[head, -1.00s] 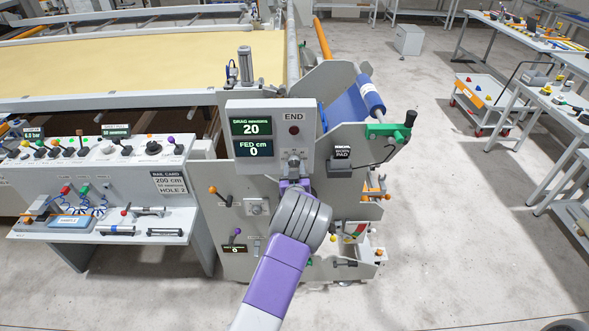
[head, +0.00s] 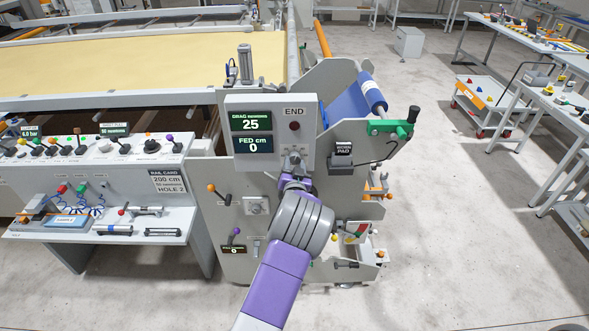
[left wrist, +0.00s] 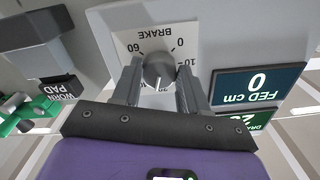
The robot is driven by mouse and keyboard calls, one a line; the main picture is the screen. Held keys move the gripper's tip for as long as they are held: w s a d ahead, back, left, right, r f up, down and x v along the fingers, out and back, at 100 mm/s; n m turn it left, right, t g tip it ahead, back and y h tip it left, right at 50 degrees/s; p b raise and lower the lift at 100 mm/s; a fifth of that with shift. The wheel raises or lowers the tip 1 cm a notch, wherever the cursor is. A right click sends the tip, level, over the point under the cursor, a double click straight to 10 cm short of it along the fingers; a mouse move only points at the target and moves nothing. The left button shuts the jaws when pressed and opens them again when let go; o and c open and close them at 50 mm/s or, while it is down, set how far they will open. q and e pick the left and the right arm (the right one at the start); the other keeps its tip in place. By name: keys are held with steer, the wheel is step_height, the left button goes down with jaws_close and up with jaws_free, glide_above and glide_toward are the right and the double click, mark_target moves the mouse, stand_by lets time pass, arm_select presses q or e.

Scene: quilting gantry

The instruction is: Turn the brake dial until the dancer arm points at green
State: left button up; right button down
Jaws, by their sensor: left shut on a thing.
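The grey brake dial (left wrist: 158,68) shows in the left wrist view on a white plate marked BRAKE with a number scale. In the head view the left gripper (head: 293,172) is partly hidden by my own wrist. A coloured scale (head: 359,230) with red and green shows right of my wrist, partly covered; I cannot tell where the dancer arm points. My right gripper is not in view.
The drag display (head: 251,124) reads 25 and the fed display (head: 253,145) reads 0. A control bench (head: 100,200) stands left. Open floor lies to the right.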

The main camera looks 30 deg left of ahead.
arm_select(q)
steer(key=shift+m+b, duration=0.35)
steer(key=shift+m, duration=0.75)
steer(key=o, duration=1.1)
steer(key=shift+c, duration=0.2)
steer(key=shift+s, duration=0.15)
steer(key=v, duration=0.7)
steer(key=shift+d, duration=0.15)
steer(key=shift+s, duration=0.1)
